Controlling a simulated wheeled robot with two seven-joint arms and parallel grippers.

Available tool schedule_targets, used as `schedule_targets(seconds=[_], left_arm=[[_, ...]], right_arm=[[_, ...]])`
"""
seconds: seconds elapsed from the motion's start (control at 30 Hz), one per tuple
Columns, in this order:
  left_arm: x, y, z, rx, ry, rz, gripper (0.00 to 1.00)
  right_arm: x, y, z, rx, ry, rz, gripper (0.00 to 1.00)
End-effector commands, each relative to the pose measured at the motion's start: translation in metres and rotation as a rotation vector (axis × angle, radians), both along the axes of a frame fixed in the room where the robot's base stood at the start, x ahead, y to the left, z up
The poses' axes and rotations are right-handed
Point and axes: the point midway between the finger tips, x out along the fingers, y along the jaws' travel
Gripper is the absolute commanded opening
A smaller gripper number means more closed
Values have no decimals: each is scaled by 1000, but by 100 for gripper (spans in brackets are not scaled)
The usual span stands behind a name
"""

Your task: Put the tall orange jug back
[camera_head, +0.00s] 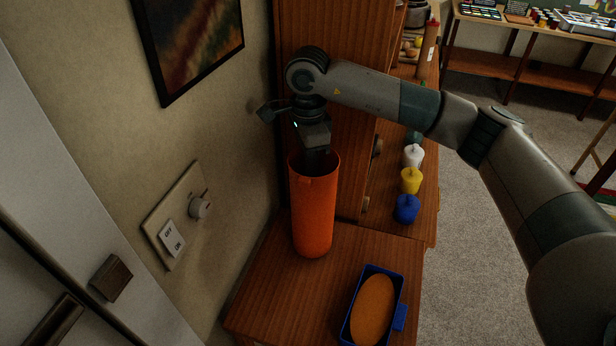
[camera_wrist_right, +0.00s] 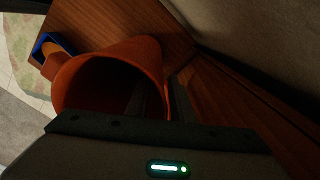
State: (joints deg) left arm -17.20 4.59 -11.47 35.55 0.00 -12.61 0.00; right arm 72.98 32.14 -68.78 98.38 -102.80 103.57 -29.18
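The tall orange jug (camera_head: 314,215) stands upright on the wooden top, close to the wall. Its open mouth also shows in the right wrist view (camera_wrist_right: 68,85). My right gripper (camera_head: 316,158) points down at the jug's rim. In the right wrist view its dark fingers (camera_wrist_right: 160,97) stand apart, one inside the mouth and one outside, with the jug's wall between them. A gap seems to show between the inner finger and the wall. The fingertips are partly hidden inside the jug in the head view. My left gripper is not in view.
A blue tray (camera_head: 346,330) with an orange-brown oval thing stands right of the jug. White (camera_head: 413,156), yellow (camera_head: 410,181) and blue (camera_head: 406,209) lidded pots stand on a shelf further right. A tall wooden cabinet (camera_head: 352,190) stands behind the jug; a switch plate (camera_head: 176,216) is on the left wall.

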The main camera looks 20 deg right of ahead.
Motion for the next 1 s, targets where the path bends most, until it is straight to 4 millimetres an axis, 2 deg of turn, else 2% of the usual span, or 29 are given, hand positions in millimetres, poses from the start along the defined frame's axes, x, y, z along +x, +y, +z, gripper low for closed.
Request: schedule_targets(seconds=[0.3, 0.53, 0.7, 1.0], left_arm=[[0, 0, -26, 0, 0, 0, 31], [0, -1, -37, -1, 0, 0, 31], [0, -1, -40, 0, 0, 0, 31], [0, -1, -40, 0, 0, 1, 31]], right_arm=[[1, 1, 52, 0, -5, 1, 21], [0, 0, 88, 0, -3, -1, 21], [0, 0, 101, 0, -1, 0, 21], [0, 0, 104, 0, 0, 0, 21]])
